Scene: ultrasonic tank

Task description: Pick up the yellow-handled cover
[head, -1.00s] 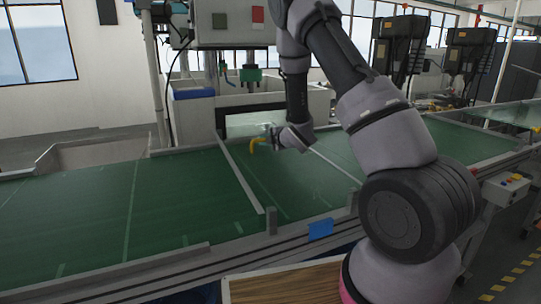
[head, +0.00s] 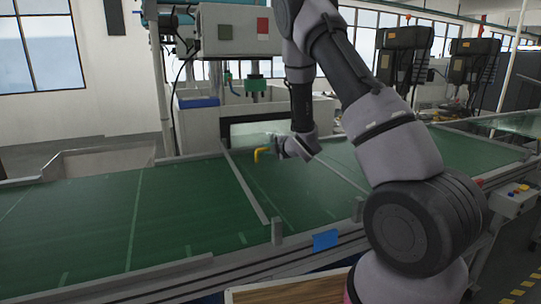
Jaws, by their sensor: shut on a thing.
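The yellow handle (head: 258,154) of the cover shows as a small bent yellow piece at the middle of the head view, above the green conveyor. My gripper (head: 270,151) is at its right end and is shut on it. The fingers are small and partly hidden by my wrist. The cover's body cannot be made out clearly; a pale, glassy panel (head: 250,130) shows just behind the handle, and I cannot tell whether it belongs to the cover.
The green conveyor (head: 90,215) runs across the view with low metal rails and a raised divider (head: 245,187) near the handle. A grey machine (head: 195,128) stands behind. A blue tag (head: 325,240) is on the front rail. The conveyor's left part is clear.

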